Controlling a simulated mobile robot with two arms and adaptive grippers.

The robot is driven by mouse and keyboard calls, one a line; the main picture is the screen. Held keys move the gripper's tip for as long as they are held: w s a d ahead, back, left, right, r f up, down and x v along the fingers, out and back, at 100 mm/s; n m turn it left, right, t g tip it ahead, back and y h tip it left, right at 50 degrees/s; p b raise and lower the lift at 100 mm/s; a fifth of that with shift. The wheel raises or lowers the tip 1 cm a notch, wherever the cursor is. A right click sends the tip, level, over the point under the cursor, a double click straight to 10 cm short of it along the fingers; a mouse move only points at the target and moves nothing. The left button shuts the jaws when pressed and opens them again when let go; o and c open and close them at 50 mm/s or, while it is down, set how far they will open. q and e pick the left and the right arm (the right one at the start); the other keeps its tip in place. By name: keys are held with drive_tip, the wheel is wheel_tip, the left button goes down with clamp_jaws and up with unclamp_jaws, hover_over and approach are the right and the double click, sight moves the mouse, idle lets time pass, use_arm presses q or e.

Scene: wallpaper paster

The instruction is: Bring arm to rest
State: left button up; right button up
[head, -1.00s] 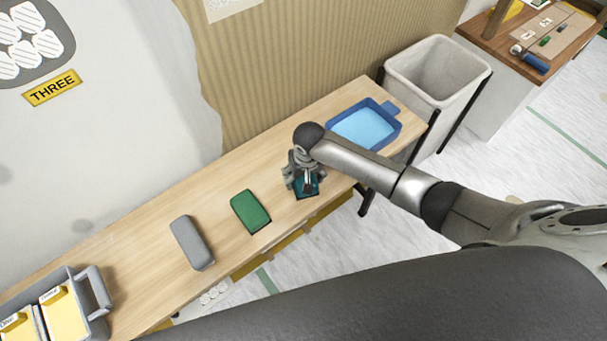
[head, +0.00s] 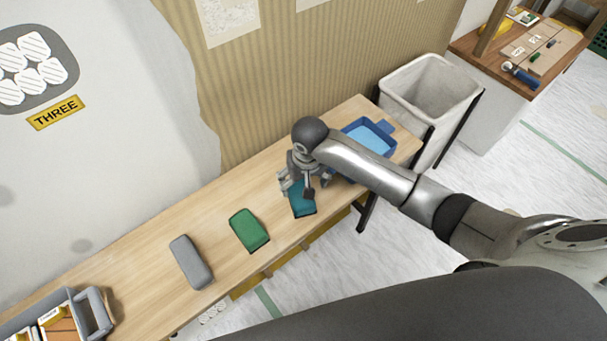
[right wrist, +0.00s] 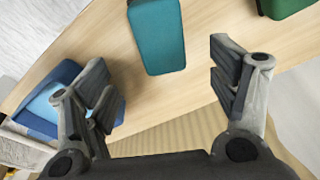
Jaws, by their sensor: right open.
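My right gripper (head: 303,188) is open and empty above the wooden bench. In the head view it partly covers a teal block (head: 302,205) lying on the bench. In the right wrist view my right gripper (right wrist: 168,88) has its fingers wide apart, and the teal block (right wrist: 157,35) lies beyond the fingertips, apart from them. My right arm reaches in from the right edge of the head view. My left gripper is not in view.
A green block (head: 249,230) and a grey block (head: 190,262) lie farther left on the bench (head: 150,240). A blue tray (head: 372,136) sits at the bench's right end, beside a pale bin (head: 430,95). A grey caddy (head: 97,308) is at lower left.

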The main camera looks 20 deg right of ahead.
drive_tip(key=shift+s+r, duration=0.2)
drive_tip(key=shift+r, duration=0.95)
